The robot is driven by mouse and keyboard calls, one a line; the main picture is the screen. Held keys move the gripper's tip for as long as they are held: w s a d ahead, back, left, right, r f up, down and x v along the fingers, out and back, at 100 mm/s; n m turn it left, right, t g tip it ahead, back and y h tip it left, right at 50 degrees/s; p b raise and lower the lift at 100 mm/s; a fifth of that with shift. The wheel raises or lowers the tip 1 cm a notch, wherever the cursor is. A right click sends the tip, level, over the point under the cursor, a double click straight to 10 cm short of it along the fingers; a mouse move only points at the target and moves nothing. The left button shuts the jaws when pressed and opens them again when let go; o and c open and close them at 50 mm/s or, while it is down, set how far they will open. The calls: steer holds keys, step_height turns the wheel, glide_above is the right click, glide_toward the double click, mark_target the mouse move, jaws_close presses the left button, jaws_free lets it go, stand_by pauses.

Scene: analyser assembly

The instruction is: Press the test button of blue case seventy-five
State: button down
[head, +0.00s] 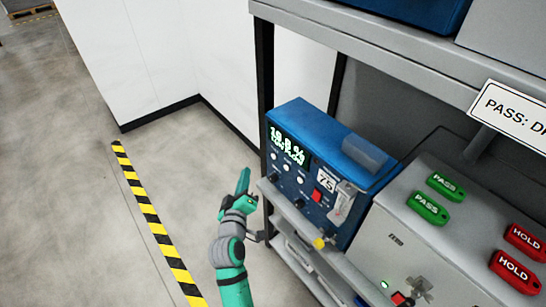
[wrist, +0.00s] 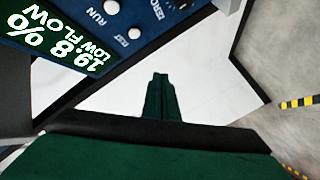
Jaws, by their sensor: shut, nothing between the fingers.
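The blue case (head: 345,142) with a "75" label stands on the shelf in the head view. Its lit display (head: 286,146) reads 19.8 % LOW FLOW. Small white buttons (head: 286,166) sit below the display. In the wrist view the case's front panel (wrist: 75,15) fills the upper left, with a white button (wrist: 134,33) and a readable RUN label. The small label beside that button is too blurred to read surely. My gripper (head: 243,178) is shut and empty, left of the case front, apart from the buttons. Its closed green fingers (wrist: 160,95) point past the panel.
A grey case (head: 385,240) stands right of the blue one, with green PASS tags (head: 428,208) and red HOLD tags (head: 514,268) on top. A shelf post (head: 265,95) rises behind the blue case. Open floor (head: 85,230) with a striped line lies left.

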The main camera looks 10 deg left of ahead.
steer(key=w+d, duration=0.4)
steer(key=w, duration=0.2)
steer(key=shift+d, duration=0.4)
steer(key=shift+w+d, duration=0.1)
steer(key=shift+w, duration=0.05)
stand_by(1.8)
steer(key=shift+w+d, duration=0.15)
steer(key=shift+w, duration=0.05)
steer(key=shift+w+d, duration=0.25)
steer(key=shift+w, duration=0.1)
stand_by(0.8)
stand_by(0.4)
steer(key=shift+s+a, duration=0.5)
steer(key=shift+s, duration=0.2)
steer(key=shift+a, duration=0.1)
steer(key=shift+s+a, duration=0.75)
steer(key=shift+s, duration=0.25)
steer(key=shift+s+a, duration=0.7)
steer(key=shift+s, duration=0.3)
steer(key=shift+f, duration=0.1)
